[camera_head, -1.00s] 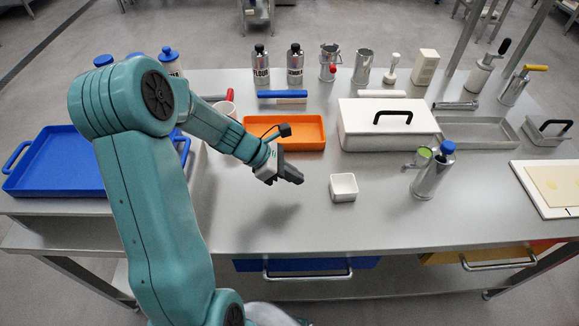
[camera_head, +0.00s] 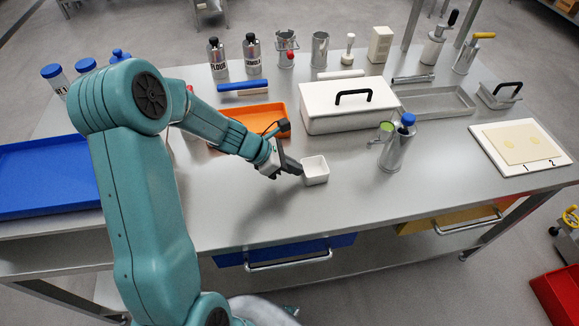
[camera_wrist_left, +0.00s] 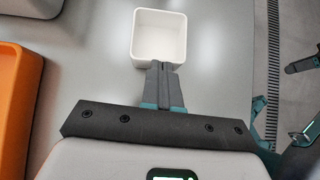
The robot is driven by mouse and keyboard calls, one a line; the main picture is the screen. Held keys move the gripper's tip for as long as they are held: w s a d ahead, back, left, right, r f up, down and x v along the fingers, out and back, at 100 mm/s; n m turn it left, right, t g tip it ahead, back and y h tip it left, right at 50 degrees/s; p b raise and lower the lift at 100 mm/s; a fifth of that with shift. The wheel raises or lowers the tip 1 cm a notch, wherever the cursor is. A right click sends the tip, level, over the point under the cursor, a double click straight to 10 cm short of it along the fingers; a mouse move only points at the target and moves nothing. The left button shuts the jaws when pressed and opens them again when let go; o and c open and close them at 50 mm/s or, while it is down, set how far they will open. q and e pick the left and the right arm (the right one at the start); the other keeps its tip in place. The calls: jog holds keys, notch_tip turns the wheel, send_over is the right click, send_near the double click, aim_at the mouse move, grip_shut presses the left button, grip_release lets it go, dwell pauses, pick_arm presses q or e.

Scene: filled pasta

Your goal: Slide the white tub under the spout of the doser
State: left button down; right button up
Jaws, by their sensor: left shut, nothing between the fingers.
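The small square white tub (camera_head: 315,170) stands upright and looks empty on the steel table. My left gripper (camera_head: 297,169) is shut and empty, its fingertips right at the tub's left side. In the left wrist view the shut fingers (camera_wrist_left: 164,68) reach the near wall of the tub (camera_wrist_left: 158,38); I cannot tell for sure whether they touch it. The doser (camera_head: 397,147) is a steel cylinder with a blue cap and a green-topped side part, standing to the right of the tub with a gap between. Its spout points left, toward the tub. My right gripper is not in view.
A white lidded box (camera_head: 348,104) with a black handle stands behind the tub and doser. An orange tray (camera_head: 262,116) lies behind my left arm. A white board (camera_head: 520,148) with a yellow sheet lies at the right. Table between tub and doser is clear.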

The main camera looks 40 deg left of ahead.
pick_arm(q)
jog(key=w+d, duration=0.3)
jog(key=w+d+p, duration=0.1)
jog(key=w+d, duration=0.2)
jog(key=w, duration=0.1)
jog(key=w+d, duration=0.3)
jog(key=shift+w, duration=0.35)
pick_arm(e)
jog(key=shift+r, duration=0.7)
